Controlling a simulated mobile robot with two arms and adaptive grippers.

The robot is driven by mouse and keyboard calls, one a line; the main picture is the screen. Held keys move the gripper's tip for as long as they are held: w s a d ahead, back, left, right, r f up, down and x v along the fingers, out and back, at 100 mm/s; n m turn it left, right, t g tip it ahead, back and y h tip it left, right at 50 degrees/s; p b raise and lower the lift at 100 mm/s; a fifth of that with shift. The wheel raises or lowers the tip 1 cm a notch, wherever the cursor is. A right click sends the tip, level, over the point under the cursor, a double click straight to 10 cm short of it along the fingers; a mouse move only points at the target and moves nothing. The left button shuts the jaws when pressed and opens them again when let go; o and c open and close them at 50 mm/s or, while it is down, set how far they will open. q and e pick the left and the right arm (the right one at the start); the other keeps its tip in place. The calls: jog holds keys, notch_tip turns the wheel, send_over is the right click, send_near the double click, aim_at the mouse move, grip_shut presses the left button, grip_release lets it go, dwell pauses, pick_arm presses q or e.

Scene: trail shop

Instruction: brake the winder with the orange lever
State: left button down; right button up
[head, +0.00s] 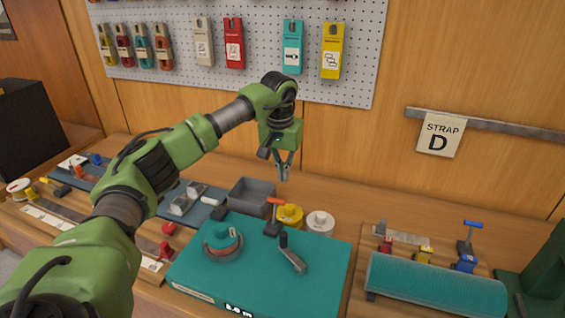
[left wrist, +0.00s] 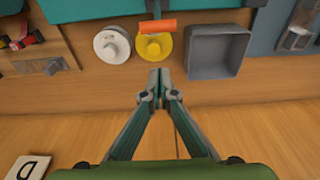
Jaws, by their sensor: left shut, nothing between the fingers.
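The winder is a teal box (head: 200,275) on the bench, with a crank (head: 292,260) and a grey curved piece (head: 222,245) on top. A lever with an orange handle (head: 276,200) stands upright at its back edge. The orange handle also shows in the left wrist view (left wrist: 155,26), beyond my fingertips. My left gripper (head: 283,174) is shut and empty, pointing down above the back of the bench, behind and above the lever and apart from it. Its closed fingertips show in the left wrist view (left wrist: 160,84). My right gripper is not in view.
A yellow spool (head: 290,216) and a white spool (head: 320,222) stand behind the winder. A grey open bin (head: 250,196) is to their left. A teal roll (head: 435,285) and a blue-handled lever (head: 473,225) are at the right. A pegboard (head: 270,75) hangs behind.

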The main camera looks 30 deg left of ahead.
aim_at(275, 213)
pick_arm(q)
jog(key=shift+s+d+f+p, duration=0.2)
jog(key=shift+s+f+p, duration=0.6)
jog(key=shift+f+p, duration=0.2)
jog(key=shift+s+d+f+p, duration=0.15)
jog(key=shift+s+f+p, duration=0.65)
jog(key=shift+f+p, duration=0.15)
